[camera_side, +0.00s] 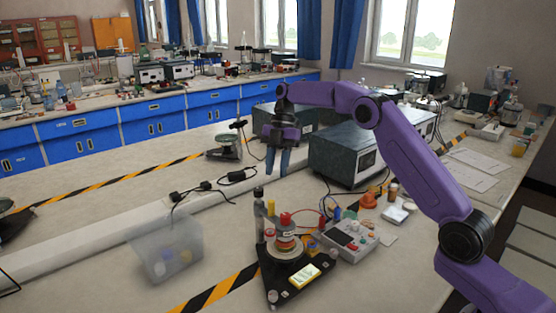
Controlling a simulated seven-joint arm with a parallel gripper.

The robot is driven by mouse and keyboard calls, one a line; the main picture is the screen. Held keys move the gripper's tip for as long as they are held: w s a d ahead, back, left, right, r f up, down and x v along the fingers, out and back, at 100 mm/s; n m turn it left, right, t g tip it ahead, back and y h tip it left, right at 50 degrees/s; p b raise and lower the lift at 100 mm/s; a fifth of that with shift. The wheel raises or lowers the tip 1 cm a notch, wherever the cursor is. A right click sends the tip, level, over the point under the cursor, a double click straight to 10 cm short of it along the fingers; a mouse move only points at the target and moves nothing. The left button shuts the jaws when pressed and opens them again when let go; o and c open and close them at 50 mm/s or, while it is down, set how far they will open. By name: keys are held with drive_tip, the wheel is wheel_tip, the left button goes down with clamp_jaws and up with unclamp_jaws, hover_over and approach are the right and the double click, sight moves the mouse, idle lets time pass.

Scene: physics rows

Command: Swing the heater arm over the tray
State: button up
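My gripper (277,170) hangs from the purple arm over the bench, with its two blue fingers pointing down. A black base (273,270) stands at front centre. It carries a round light plate (288,254), a bottle with a red cap (286,235), a dark upright post (259,215) and a small yellow-topped block (304,276). I cannot tell which part is the heater arm. No thing is clearly the tray. My gripper is above and behind the black base, apart from it.
A translucent box (166,250) with small items stands front left. A grey control box (347,241) with coloured plugs and cables is right of the base. A large instrument case (345,155) stands behind. Black cables (205,187) lie left. Open bench lies at far left.

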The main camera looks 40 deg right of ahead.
drive_tip(key=shift+v, duration=1)
drive_tip(key=s+a+m+h, duration=0.1)
drive_tip(key=s+a+m, duration=0.1)
drive_tip(key=s+a, duration=0.35)
drive_tip(key=s+a+r+m+h, duration=0.1)
drive_tip(key=s+a+m, duration=0.15)
drive_tip(key=s, duration=0.65)
drive_tip(key=s+a+m+h, duration=0.1)
drive_tip(key=s+a+m, duration=0.1)
drive_tip(key=s+a, duration=0.35)
drive_tip(key=s+d+f+m, duration=0.1)
drive_tip(key=s+d+f, duration=0.1)
drive_tip(key=s, duration=0.6)
drive_tip(key=s+d+f+m+t, duration=0.1)
drive_tip(key=s+d+f+m, duration=0.1)
drive_tip(key=s+d, duration=0.2)
drive_tip(key=s+d+f+m+t, duration=0.1)
drive_tip(key=s+d+f, duration=0.1)
drive_tip(key=s, duration=0.9)
drive_tip(key=shift+s+d, duration=0.3)
drive_tip(key=shift+d, duration=0.2)
drive_tip(key=shift+r+m, duration=0.1)
drive_tip(key=shift+m, duration=0.15)
